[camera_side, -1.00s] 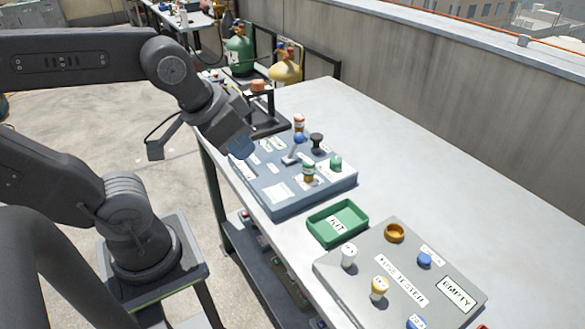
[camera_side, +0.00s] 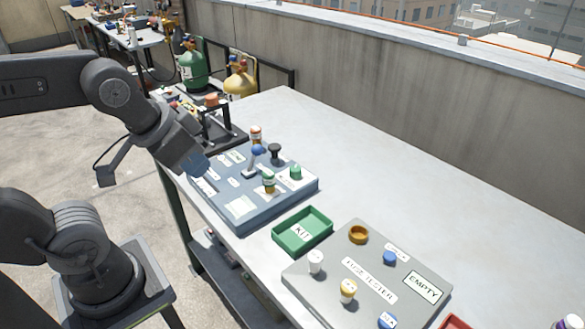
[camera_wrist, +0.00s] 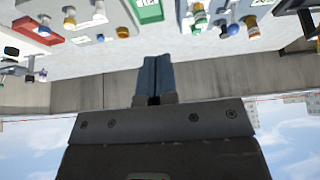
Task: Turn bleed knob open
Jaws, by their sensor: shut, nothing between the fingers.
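A blue-grey panel (camera_side: 235,215) with labels, knobs and a lever lies on the bench in the side view. It carries a black knob (camera_side: 275,149), a green knob (camera_side: 295,172), a blue-tipped lever (camera_side: 257,151), an orange-topped part (camera_side: 256,133) and a green-and-yellow part (camera_side: 269,183). The labels are too small to read, so I cannot tell which is the bleed knob. My gripper (camera_side: 198,165) is over the panel's left edge, apart from these parts. In the wrist view my gripper (camera_wrist: 153,85) shows its blue fingers together and empty.
A green KIT tray (camera_side: 302,250) and a grey fuse tester (camera_side: 325,300) with several fuses stand nearer. A dark stand (camera_side: 225,135) is behind the panel. Green (camera_side: 192,70) and yellow (camera_side: 240,78) cylinders stand beyond the bench.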

